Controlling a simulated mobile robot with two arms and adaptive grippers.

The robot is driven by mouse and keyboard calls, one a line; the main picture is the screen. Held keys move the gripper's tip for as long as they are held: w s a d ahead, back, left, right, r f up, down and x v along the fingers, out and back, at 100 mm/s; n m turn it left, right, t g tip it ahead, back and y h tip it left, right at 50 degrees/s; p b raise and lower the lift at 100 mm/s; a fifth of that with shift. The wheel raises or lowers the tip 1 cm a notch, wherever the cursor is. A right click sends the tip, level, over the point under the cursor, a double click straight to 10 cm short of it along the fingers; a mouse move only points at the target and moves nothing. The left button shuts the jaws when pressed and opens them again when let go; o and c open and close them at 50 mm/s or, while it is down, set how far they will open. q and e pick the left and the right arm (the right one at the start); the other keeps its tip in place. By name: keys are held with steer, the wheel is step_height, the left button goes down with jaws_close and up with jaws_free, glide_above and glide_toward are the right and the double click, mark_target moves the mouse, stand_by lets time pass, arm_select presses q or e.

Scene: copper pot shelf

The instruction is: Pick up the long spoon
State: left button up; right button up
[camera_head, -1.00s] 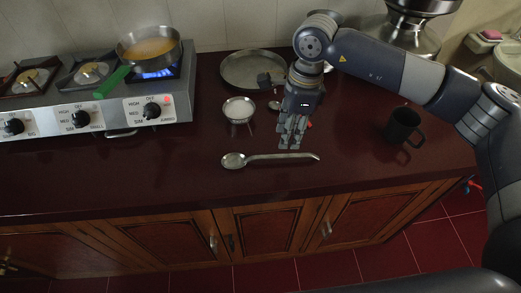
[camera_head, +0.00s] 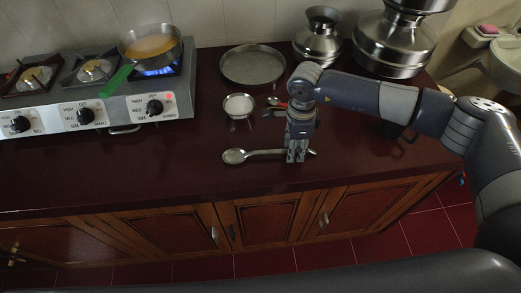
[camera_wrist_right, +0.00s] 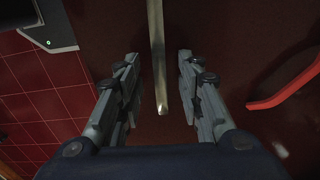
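The long metal spoon (camera_head: 262,154) lies on the dark red counter, its bowl to the left and its handle reaching right. My right gripper (camera_head: 298,156) points down over the handle near its right end. In the right wrist view the spoon handle (camera_wrist_right: 157,60) runs between the two fingers of the open right gripper (camera_wrist_right: 158,92), with a gap on each side. I cannot tell how far the fingertips are above the counter. My left gripper is not in view.
A small bowl of white contents (camera_head: 239,105) and a red-handled tool (camera_head: 276,104) lie behind the spoon. A steel plate (camera_head: 252,66) and metal pots (camera_head: 393,44) stand further back. The stove (camera_head: 90,100) with a pan is at left. The counter left of the spoon is clear.

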steer(key=shift+f, duration=0.15)
jaws_close()
